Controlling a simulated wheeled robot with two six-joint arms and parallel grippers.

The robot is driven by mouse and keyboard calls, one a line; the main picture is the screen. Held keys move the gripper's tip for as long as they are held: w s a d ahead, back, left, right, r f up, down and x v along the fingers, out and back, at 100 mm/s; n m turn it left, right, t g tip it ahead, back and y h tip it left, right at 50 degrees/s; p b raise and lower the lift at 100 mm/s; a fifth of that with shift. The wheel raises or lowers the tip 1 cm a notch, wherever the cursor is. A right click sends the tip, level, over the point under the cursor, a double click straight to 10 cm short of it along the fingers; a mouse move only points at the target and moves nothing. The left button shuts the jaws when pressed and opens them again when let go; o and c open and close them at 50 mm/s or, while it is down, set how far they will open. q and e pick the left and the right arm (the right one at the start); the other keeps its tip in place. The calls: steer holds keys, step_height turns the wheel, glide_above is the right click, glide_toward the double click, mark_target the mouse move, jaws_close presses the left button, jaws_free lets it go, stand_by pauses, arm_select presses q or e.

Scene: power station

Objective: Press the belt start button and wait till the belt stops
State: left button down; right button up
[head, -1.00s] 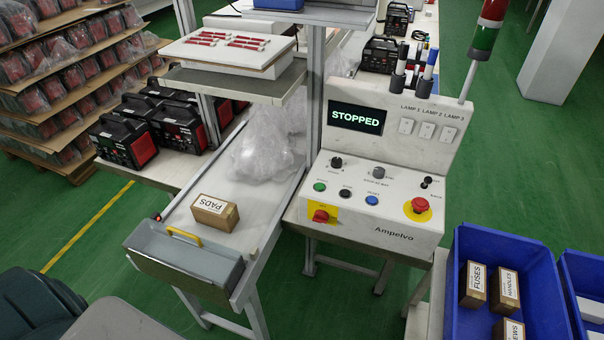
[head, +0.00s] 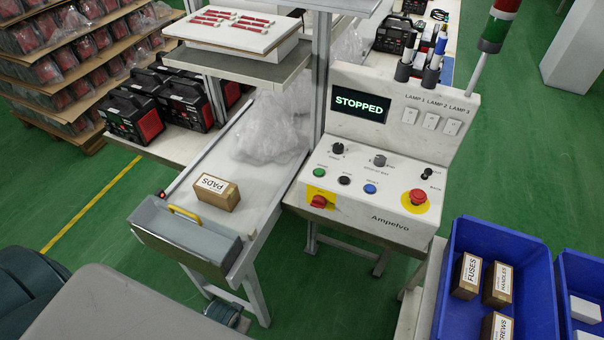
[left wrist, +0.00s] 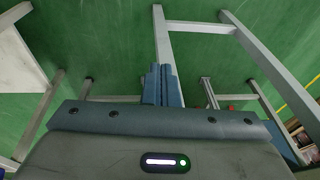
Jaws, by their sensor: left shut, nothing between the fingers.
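The control panel (head: 380,215) stands in the middle of the head view, its display (head: 359,104) reading STOPPED. On its sloped face are a green button (head: 319,172), a black button (head: 344,180), a blue button (head: 370,188) and a red mushroom button (head: 418,196) on a yellow disc. Their small labels are too small to read. My left gripper (left wrist: 161,70) is shut and empty in the left wrist view, over green floor and metal table legs. My right gripper is out of view.
A blue bin (head: 500,235) with labelled boxes stands right of the panel. A grey post (head: 320,80) and raised shelf (head: 240,70) rise beside and above the belt. A grey tray with a yellow handle (head: 184,212) closes the belt's front. Green floor is free at left.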

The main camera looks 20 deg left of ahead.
arm_select(q)
step_height(320, 180, up, 23)
steer(key=w+d+t+p, duration=0.1)
steer(key=w+d+p, duration=0.1)
steer(key=w, duration=0.1)
step_height(320, 180, up, 20)
steer(key=t+h, duration=0.3)
steer(key=h, duration=0.5)
glide_above(315, 172)
steer(key=shift+d+p, duration=0.1)
steer(key=shift+p, duration=0.2)
steer(key=shift+f, duration=0.15)
step_height(315, 172, down, 7)
steer(key=b, duration=0.8)
steer(key=shift+s, duration=0.1)
steer(key=shift+f, duration=0.75)
